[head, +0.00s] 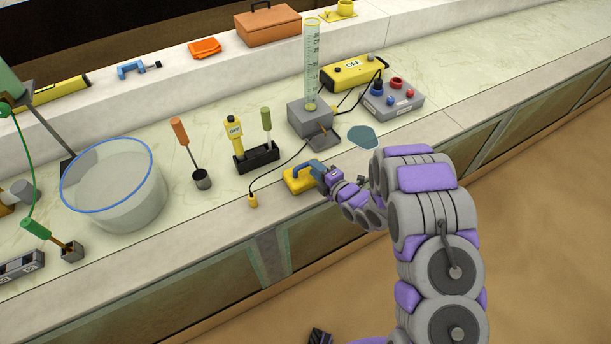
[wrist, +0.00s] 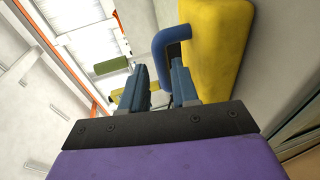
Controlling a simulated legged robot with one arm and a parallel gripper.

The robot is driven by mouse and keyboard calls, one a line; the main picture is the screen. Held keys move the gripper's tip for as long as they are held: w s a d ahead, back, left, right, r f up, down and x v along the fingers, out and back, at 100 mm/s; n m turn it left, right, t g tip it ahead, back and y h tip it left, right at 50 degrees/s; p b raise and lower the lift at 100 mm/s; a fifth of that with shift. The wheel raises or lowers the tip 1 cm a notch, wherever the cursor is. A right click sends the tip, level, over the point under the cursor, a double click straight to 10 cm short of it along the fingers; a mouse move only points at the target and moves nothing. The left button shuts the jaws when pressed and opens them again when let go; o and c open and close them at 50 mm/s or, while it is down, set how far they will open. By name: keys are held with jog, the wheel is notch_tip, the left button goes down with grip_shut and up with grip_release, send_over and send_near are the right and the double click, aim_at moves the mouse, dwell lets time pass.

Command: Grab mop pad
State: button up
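The mop pad, a yellow block (head: 299,180) with a blue handle (wrist: 170,42), lies near the front edge of the bench. The yellow block also shows in the wrist view (wrist: 212,45), right of my fingers. My gripper (head: 326,174) is at the right end of the pad. In the wrist view my gripper (wrist: 160,88) has its two blue-grey fingers apart, with a gap between them. The bent part of the handle lies at the fingertips, in line with the gap. Whether the fingers touch it I cannot tell.
A flat teal patch (head: 362,137) lies behind my arm. A black cable ends in a yellow probe (head: 252,200) left of the pad. A grey block with a measuring cylinder (head: 311,60), a black tool holder (head: 256,159) and a clear tub (head: 115,190) stand on the bench.

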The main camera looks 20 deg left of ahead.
aim_at(307, 165)
jog(key=x, duration=0.2)
jog(key=b+x, duration=0.1)
jog(key=x, duration=0.1)
jog(key=shift+a+f, duration=0.2)
jog(key=shift+a, duration=0.25)
grip_shut()
jog(key=shift+d, duration=0.1)
